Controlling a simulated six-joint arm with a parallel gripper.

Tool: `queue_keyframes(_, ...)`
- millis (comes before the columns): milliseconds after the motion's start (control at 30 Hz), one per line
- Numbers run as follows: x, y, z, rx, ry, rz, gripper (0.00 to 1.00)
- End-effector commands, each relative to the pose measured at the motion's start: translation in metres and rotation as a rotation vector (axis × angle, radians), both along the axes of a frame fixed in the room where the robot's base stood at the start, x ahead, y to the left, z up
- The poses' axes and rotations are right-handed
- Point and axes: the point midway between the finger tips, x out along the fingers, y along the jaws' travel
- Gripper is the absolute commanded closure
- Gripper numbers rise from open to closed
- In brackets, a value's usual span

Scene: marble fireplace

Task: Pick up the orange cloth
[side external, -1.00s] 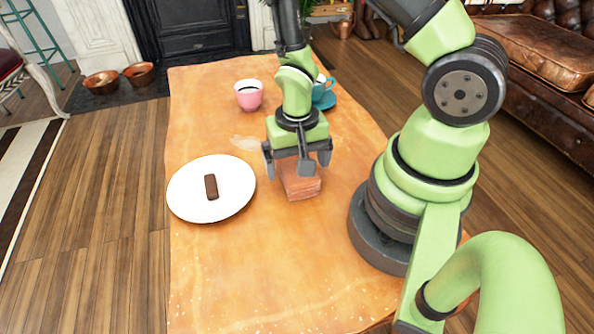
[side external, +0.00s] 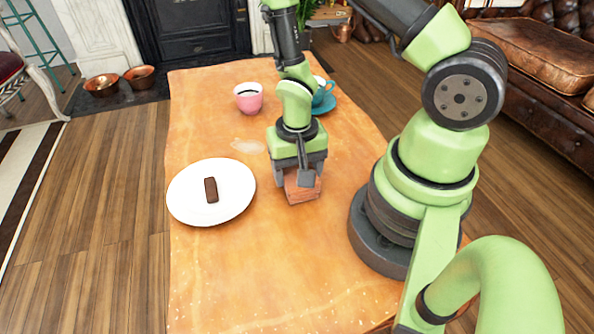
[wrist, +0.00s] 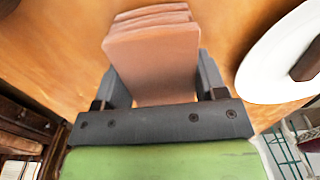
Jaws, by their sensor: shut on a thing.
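The orange cloth (side external: 303,191) looks like a folded, layered reddish-orange block near the middle of the wooden table. It also shows in the wrist view (wrist: 152,60), between the two jaws. My gripper (side external: 296,180) points down over it and is shut on it, one finger on each side. In the wrist view my gripper (wrist: 160,85) has its fingers against the cloth's sides. The cloth appears to be at table level; I cannot tell whether it is clear of the surface. Part of it is hidden behind my gripper.
A white plate (side external: 235,205) with a dark brown bar (side external: 211,190) lies left of the cloth. A pink cup (side external: 248,97) and a teal cup (side external: 322,92) on a teal saucer (side external: 326,105) stand farther back. A pale patch (side external: 248,146) marks the table (side external: 270,270). The front is clear.

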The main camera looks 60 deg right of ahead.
Motion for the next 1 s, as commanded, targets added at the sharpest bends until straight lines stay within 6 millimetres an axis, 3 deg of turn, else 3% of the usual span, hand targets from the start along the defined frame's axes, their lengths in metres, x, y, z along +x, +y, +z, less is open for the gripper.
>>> queue_keyframes(233,0.001,0.0,0.019,-0.001,-0.005,-0.001,0.61)
queue_keyframes(700,0.001,0.0,0.089,-0.001,-0.006,0.0,0.61)
queue_keyframes(1000,0.0,0.0,0.099,0.0,-0.001,0.001,0.61)
